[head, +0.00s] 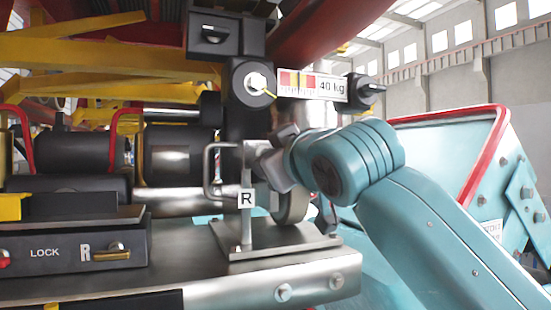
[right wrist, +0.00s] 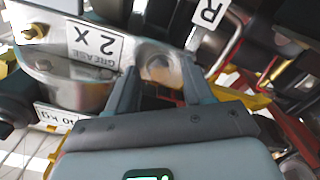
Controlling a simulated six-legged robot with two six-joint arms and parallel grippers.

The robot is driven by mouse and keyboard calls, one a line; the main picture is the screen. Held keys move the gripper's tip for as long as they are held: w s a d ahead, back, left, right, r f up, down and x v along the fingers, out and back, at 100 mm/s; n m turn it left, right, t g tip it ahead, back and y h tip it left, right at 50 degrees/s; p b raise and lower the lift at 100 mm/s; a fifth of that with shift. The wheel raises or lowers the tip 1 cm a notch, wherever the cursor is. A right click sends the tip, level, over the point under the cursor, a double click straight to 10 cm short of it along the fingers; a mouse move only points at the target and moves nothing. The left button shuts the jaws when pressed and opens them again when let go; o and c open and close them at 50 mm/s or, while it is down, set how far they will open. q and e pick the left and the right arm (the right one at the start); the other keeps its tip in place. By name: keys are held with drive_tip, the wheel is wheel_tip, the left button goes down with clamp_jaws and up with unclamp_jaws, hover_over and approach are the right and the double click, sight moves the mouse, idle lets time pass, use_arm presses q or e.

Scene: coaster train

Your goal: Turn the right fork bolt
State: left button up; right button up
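A pale hex bolt head (head: 256,82) with a yellow pointer sits in a dark round boss on the upright, beside a coloured scale marked 40 kg; whether it is the right fork bolt I cannot tell. My right gripper (head: 268,160) is lower, beside the upright bracket marked R (head: 246,198); its fingertips are mostly hidden in the head view. In the right wrist view, my right gripper (right wrist: 158,78) has its fingers apart, with a metal lug with a round boss (right wrist: 160,62) between and beyond their tips. I cannot tell whether they touch it. My left gripper is not in view.
A metal handle (head: 208,172) is close left of my right gripper. A roller (head: 291,206) stands below it over a steel base plate (head: 285,243). A LOCK panel (head: 75,255) is at left. A GREASE 2X label (right wrist: 93,44) is left of the lug.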

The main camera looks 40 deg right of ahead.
drive_tip(key=b+v, duration=0.4)
drive_tip(key=v, duration=1.2)
drive_tip(key=shift+a, duration=0.2)
drive_tip(key=shift+s+r, duration=0.15)
drive_tip(key=shift+s, duration=0.1)
